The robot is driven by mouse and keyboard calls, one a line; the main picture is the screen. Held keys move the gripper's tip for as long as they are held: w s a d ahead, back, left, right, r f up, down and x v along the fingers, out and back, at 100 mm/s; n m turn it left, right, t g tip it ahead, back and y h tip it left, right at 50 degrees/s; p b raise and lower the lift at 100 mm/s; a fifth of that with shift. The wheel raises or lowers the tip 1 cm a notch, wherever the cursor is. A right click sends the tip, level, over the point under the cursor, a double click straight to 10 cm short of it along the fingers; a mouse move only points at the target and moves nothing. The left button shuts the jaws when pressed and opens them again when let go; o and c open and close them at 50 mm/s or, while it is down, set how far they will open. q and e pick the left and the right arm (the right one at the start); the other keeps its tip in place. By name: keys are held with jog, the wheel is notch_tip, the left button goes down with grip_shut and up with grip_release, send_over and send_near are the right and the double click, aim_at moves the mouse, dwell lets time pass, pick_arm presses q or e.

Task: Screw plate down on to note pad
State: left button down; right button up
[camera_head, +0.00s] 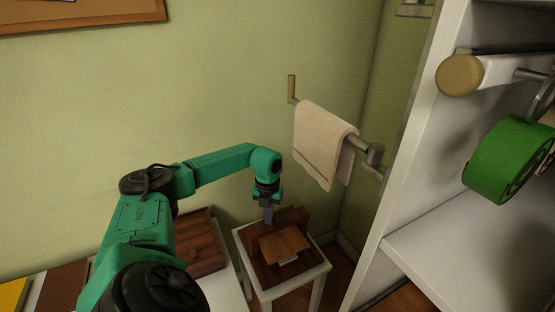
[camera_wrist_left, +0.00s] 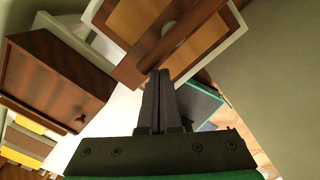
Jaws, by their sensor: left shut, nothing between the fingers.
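My left gripper (camera_head: 268,214) reaches in from the left and points down over a small white side table (camera_head: 262,294). Its two dark fingers are shut together and empty in the left wrist view (camera_wrist_left: 158,76). Just below and in front of it, a tan wooden panel (camera_head: 285,244) lies on a dark brown wooden piece (camera_head: 259,267). In the left wrist view, a dark wooden bar (camera_wrist_left: 180,35) crosses the tan surface beyond the fingertips. I cannot tell which of these is the plate or the note pad. My right gripper does not show.
A dark wooden box (camera_head: 205,246) stands left of the side table. A beige towel (camera_head: 322,145) hangs on a wall rail behind it. A white shelf unit (camera_head: 450,250) at the right has a green round thing (camera_head: 508,160) in front of it.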

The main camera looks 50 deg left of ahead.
pick_arm(q)
jog(key=shift+a+f+b, duration=0.1)
jog(key=shift+a+b, duration=0.2)
jog(key=shift+a, duration=0.8)
jog(key=shift+w, duration=0.1)
jog(key=shift+w+a+b, duration=0.2)
jog(key=shift+a+b, duration=0.15)
jog(key=shift+w+a, duration=0.3)
jog(key=shift+a, duration=0.35)
